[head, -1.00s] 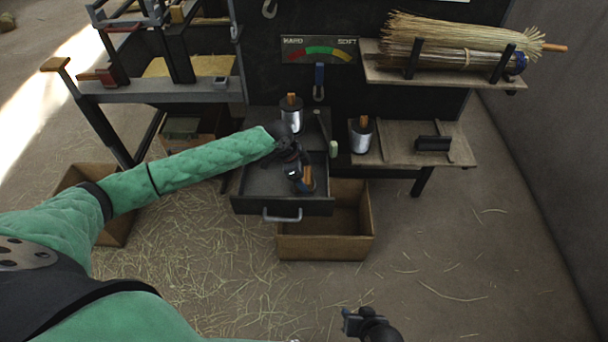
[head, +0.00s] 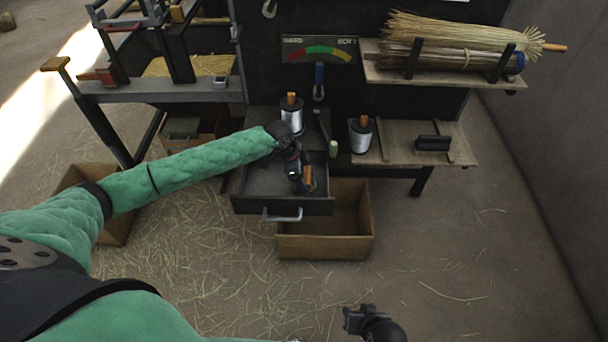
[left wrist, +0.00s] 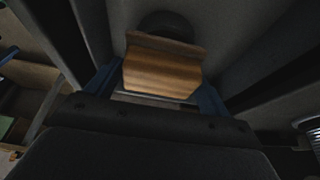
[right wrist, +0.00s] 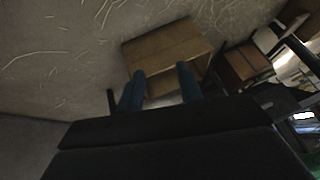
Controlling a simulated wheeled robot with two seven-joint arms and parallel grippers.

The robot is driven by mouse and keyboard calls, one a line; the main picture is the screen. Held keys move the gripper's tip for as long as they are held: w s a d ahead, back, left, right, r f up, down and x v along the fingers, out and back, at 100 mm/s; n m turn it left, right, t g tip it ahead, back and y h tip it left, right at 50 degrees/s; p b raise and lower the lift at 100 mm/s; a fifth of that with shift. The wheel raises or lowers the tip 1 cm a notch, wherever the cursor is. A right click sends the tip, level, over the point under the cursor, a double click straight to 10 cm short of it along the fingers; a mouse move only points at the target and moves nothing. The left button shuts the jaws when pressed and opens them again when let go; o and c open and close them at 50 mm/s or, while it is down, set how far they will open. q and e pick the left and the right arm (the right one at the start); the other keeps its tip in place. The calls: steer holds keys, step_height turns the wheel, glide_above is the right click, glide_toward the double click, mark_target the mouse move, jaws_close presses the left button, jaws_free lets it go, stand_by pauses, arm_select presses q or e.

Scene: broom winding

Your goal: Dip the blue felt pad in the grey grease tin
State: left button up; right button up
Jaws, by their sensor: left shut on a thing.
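My left gripper (head: 301,180) is low over the open grey drawer (head: 256,182), its arm reaching in from the left. It is shut on a wooden-backed piece (left wrist: 162,72), which shows between its blue fingers in the left wrist view and as an orange-brown block in the head view (head: 308,176). No blue felt face can be made out on it. A dark round shape (left wrist: 165,24) lies just beyond the piece; I cannot tell whether it is the grease tin or whether they touch. My right gripper (head: 354,321) is open and empty, far in front of the bench.
Wire spools stand behind the drawer (head: 291,115) and on the right shelf (head: 360,135). A blue-handled item (head: 319,78) hangs on the back board. An open box (head: 325,247) sits below the drawer. A straw bundle (head: 455,45) lies on the upper shelf. The right floor is mostly clear.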

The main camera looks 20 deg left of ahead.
mark_target(310, 174)
arm_select(q)
steer(key=shift+r+p, duration=0.4)
steer(key=shift+p, duration=0.1)
steer(key=shift+r+p, duration=0.65)
steer(key=shift+r, duration=0.1)
steer(key=shift+r+p, duration=1.25)
steer(key=shift+r, duration=0.05)
steer(key=shift+r+p, duration=0.95)
steer(key=shift+r, duration=0.05)
arm_select(e)
steer(key=s+d+r+g+h, duration=0.1)
steer(key=d+r, duration=0.2)
steer(key=r, duration=0.5)
steer(key=s+d+r+g, duration=0.1)
steer(key=s+d+r, duration=0.1)
steer(key=r, duration=0.7)
steer(key=shift+d+r+g+h, duration=0.2)
steer(key=shift+d+g+h, duration=0.15)
steer(key=shift+d, duration=0.4)
steer(key=shift+s, duration=0.15)
